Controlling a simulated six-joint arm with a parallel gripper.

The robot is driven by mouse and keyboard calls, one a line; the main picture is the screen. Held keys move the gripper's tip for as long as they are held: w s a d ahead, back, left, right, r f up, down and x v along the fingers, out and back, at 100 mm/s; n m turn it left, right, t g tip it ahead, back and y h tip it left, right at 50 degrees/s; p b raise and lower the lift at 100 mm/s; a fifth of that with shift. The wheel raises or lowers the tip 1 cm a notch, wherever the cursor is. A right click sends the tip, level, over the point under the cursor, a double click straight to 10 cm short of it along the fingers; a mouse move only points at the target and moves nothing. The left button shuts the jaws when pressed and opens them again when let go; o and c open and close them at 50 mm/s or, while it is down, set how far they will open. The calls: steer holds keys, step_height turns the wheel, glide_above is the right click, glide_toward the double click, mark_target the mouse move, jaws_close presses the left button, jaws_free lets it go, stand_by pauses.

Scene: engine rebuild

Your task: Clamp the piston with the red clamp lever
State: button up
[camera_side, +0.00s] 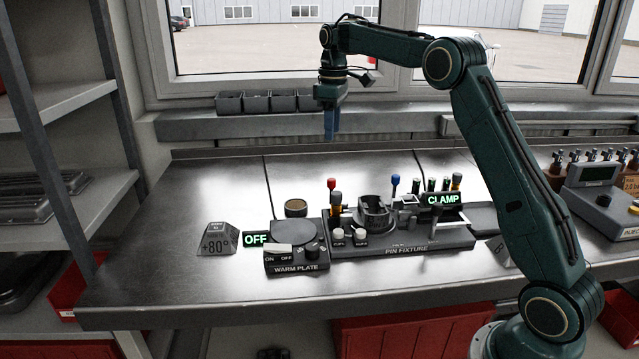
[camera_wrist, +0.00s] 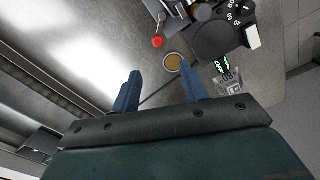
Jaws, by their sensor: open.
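The red clamp lever (camera_side: 331,184) stands upright at the left back of the pin fixture (camera_side: 404,248). Its red ball knob also shows in the wrist view (camera_wrist: 157,42). A dark round cradle (camera_side: 374,212) sits in the middle of the fixture; I cannot tell whether the piston is in it. A blue-knobbed lever (camera_side: 395,180) stands to the right of the cradle. My gripper (camera_side: 331,136) is open and empty, pointing down, well above and behind the red lever. Its blue fingers are spread apart in the wrist view (camera_wrist: 156,80).
The warm plate (camera_side: 294,232) adjoins the fixture's left, with a green OFF sign (camera_side: 255,239). A green CLAMP sign (camera_side: 443,199) is lit at the fixture's right. A small round tin (camera_side: 296,207) stands behind the plate. Grey bins (camera_side: 256,102) line the sill. The bench's left back is clear.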

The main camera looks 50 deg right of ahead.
mark_target(332, 179)
steer(key=shift+w+d+f, duration=0.15)
steer(key=shift+d+f, duration=0.15)
steer(key=shift+f, duration=0.1)
steer(key=shift+f, duration=6.8)
jaws_close()
